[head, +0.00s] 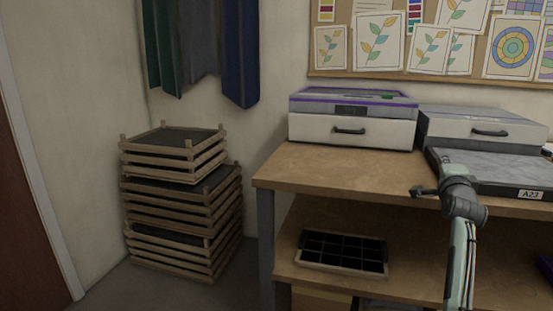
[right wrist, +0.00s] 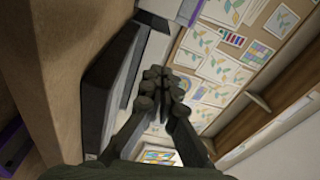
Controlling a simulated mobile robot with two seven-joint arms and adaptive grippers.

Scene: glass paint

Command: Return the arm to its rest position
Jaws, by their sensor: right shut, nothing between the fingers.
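My right gripper (head: 418,191) shows in the head view at the right, in front of the workbench (head: 300,167), with its arm coming up from the bottom edge. In the right wrist view the fingers of the right gripper (right wrist: 163,80) meet at their tips, shut with nothing between them. The gripper appears close to the dark grey case labelled A23 (head: 500,172) on the bench top; I cannot tell the exact gap. My left gripper is not in view.
A compartment tray (head: 342,252) lies on the shelf below. Stacked wooden frames (head: 180,205) stand at the left. The bench top's left part is clear.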

